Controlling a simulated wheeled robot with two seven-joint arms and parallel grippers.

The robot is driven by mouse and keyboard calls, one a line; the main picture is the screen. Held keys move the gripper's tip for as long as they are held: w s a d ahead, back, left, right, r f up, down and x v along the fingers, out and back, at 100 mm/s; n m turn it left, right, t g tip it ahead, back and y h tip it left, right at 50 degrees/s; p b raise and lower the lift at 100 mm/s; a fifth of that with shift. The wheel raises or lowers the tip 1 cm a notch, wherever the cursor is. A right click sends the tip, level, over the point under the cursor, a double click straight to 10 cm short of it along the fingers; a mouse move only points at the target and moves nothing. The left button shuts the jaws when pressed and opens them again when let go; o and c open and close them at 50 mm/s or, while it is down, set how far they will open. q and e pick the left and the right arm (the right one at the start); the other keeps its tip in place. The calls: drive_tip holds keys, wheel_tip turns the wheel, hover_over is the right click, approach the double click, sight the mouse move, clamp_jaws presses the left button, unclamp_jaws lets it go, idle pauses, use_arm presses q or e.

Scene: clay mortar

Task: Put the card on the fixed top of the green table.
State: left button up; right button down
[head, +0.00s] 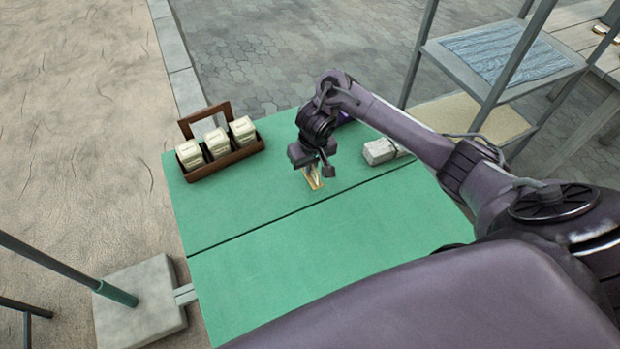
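The green table (290,280) fills the middle of the head view, with a dark seam running across its top. I cannot tell from this view which part is the fixed top. My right gripper (313,170) points down over the part beyond the seam. A small yellowish, pale-edged piece (314,182), perhaps the card, shows right at its fingertips. I cannot tell whether it is gripped or lies on the table, nor how far apart the fingers are. My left gripper is out of view.
A brown wooden carrier (225,160) with several cream boxes stands at the table's far left. A pale grey block (379,151) lies right of the gripper, near my arm. A grey shelf rack (470,75) stands behind right. The near green surface is clear.

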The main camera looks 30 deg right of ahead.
wheel_tip(320, 180, down, 4)
drive_tip(key=shift+r+b, duration=0.1)
drive_tip(key=shift+b, duration=0.65)
drive_tip(key=shift+f, duration=0.25)
drive_tip(key=c, duration=1.6)
unclamp_jaws()
